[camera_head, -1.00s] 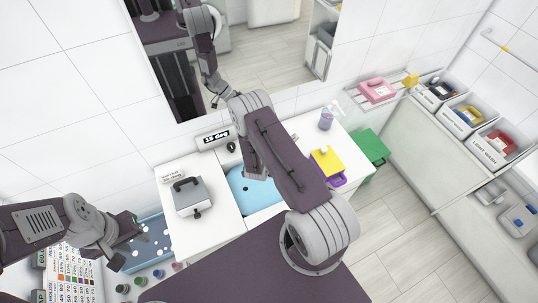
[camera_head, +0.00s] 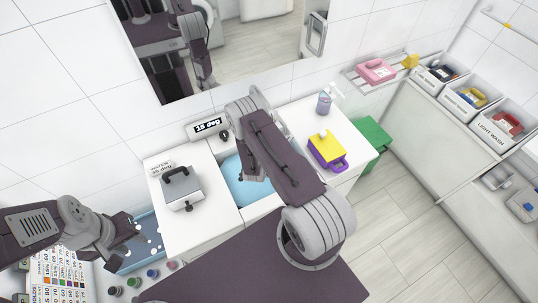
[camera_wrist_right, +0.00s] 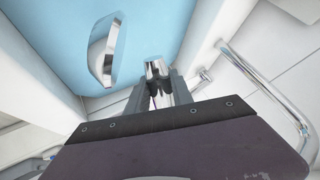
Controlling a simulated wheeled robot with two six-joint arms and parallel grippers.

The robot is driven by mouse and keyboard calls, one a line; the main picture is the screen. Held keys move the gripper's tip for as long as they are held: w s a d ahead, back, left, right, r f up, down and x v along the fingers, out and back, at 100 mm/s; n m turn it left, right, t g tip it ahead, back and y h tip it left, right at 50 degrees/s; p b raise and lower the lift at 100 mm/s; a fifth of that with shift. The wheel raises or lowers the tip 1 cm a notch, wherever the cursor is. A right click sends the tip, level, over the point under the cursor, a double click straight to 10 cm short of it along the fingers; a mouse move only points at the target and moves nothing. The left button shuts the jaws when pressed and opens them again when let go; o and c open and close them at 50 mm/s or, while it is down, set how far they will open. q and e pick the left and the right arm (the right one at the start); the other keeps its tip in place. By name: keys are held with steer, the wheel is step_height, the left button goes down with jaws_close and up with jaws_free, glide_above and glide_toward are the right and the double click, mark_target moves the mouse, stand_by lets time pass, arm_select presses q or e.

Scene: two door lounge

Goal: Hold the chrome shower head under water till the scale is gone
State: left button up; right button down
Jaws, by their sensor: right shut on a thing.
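My right gripper (camera_wrist_right: 160,84) is shut on a small chrome piece (camera_wrist_right: 154,68), which looks like the shower head; only its end shows between the fingers. It is over or in the light-blue basin (camera_wrist_right: 200,35), and I cannot tell whether it is under the water. In the head view the blue basin (camera_head: 232,185) lies partly behind my right arm, which hides the held piece. No scale can be made out. My left gripper (camera_head: 126,243) is open and empty, near the blue dotted tray (camera_head: 146,250) at the lower left.
A curved chrome bar (camera_wrist_right: 104,52) and a chrome tube (camera_wrist_right: 268,88) flank the held piece. A grey box (camera_head: 181,190) stands left of the basin. A yellow and purple box (camera_head: 327,150) and a pump bottle (camera_head: 324,102) stand right. Small jars (camera_head: 134,282) sit at lower left.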

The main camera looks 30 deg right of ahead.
step_height(320, 180, down, 9)
steer(key=b, duration=0.6)
steer(key=shift+w+f, duration=0.1)
steer(key=shift+f, duration=0.1)
steer(key=shift+f+b, duration=0.45)
steer(key=shift+b, duration=0.1)
steer(key=shift+r, duration=0.1)
stand_by(4.7)
step_height(320, 180, up, 20)
steer(key=p, duration=1.6)
